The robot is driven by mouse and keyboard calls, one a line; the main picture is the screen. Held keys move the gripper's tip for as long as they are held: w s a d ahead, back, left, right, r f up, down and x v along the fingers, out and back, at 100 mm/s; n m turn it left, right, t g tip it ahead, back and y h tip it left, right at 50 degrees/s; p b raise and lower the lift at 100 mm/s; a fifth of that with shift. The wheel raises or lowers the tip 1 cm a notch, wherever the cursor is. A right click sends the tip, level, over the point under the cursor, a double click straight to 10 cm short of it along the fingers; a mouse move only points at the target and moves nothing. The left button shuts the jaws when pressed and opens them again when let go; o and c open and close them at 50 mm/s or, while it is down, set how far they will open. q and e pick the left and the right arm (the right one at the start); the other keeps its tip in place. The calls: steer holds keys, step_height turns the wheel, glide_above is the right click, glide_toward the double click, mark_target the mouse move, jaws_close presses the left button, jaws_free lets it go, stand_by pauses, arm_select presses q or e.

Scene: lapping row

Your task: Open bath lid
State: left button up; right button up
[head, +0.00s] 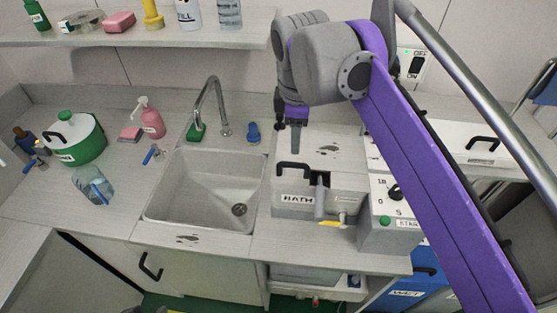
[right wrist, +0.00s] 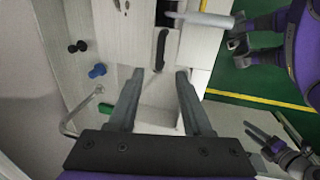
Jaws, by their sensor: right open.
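The bath (head: 345,190) is a pale box with a BATH label on its front, standing right of the sink. Its flat pale lid (head: 340,146) lies closed on top and has a black bar handle (head: 293,166) near its front left; the handle also shows in the right wrist view (right wrist: 161,48). My right gripper (head: 295,150) points down over the lid, close to the handle. In the right wrist view its fingers (right wrist: 156,74) are spread and empty, with the handle just beyond the tips. A grey gripper of mine (right wrist: 262,140) shows low at the right there, its jaw state unclear.
A sink (head: 205,190) with a tall tap (head: 213,100) is left of the bath. A control box (head: 390,215) with a green button stands close on its right. A tap with a yellow lever (head: 333,223) sticks out in front. Bottles stand farther left.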

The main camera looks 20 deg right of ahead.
mark_target(296, 164)
steer(key=f, duration=0.3)
steer(key=w+f, duration=0.1)
steer(key=f, duration=0.2)
steer(key=d+f, duration=0.1)
steer(key=f, duration=0.3)
steer(key=shift+w+d+b, duration=0.1)
steer(key=shift+w+b, duration=0.1)
steer(key=shift+b, duration=0.2)
jaws_close()
stand_by(0.8)
